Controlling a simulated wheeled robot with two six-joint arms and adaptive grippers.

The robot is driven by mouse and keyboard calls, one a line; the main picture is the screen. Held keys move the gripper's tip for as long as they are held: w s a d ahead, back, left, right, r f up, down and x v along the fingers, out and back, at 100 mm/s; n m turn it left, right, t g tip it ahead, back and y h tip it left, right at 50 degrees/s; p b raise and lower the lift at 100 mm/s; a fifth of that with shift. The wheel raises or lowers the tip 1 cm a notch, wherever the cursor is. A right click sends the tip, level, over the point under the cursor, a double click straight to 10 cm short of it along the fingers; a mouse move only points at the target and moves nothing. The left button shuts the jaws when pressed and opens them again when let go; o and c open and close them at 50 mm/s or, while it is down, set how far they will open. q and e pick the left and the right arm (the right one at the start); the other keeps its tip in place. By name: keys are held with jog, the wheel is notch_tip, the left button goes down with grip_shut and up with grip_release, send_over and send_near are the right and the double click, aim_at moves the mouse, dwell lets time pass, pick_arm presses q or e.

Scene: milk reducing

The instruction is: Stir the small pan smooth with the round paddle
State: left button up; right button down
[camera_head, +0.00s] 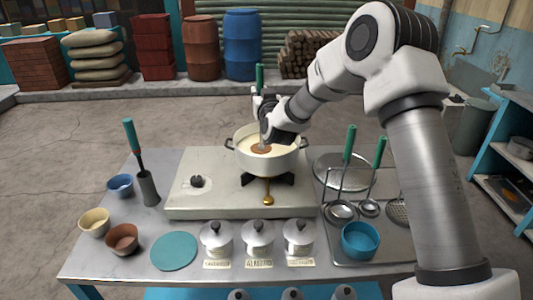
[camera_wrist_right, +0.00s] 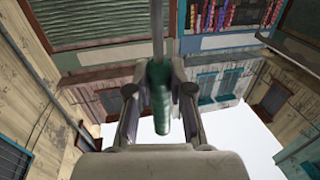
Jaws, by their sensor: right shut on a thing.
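The small cream pan (camera_head: 268,162) stands on a burner in the middle of the stove. It holds a pale milky liquid with a round brown patch (camera_head: 261,148) near its middle; I cannot tell whether that is the paddle head or part of the contents. My right gripper (camera_head: 262,108) is above the pan's far side, shut on an upright tool with a green handle, the paddle (camera_head: 259,76). In the right wrist view the green handle (camera_wrist_right: 161,100) sits between the two fingers, its thin metal shaft running out past them. My left gripper is not in view.
The flat stove (camera_head: 187,202) has a dark knob at left. Ladles and a skimmer stand on a tray (camera_head: 375,250) at right with a blue bowl (camera_head: 360,240). Lidded pots (camera_head: 258,238) line the front.

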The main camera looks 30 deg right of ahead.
jog(key=shift+s+d, duration=0.5)
jog(key=shift+d, duration=0.35)
jog(key=shift+a+r, duration=0.1)
jog(key=shift+r, duration=0.05)
notch_tip(320, 180, up, 9)
jog(key=p, duration=0.6)
jog(key=shift+f, duration=0.2)
jog(key=shift+r+p, duration=0.55)
jog(key=shift+r, duration=0.2)
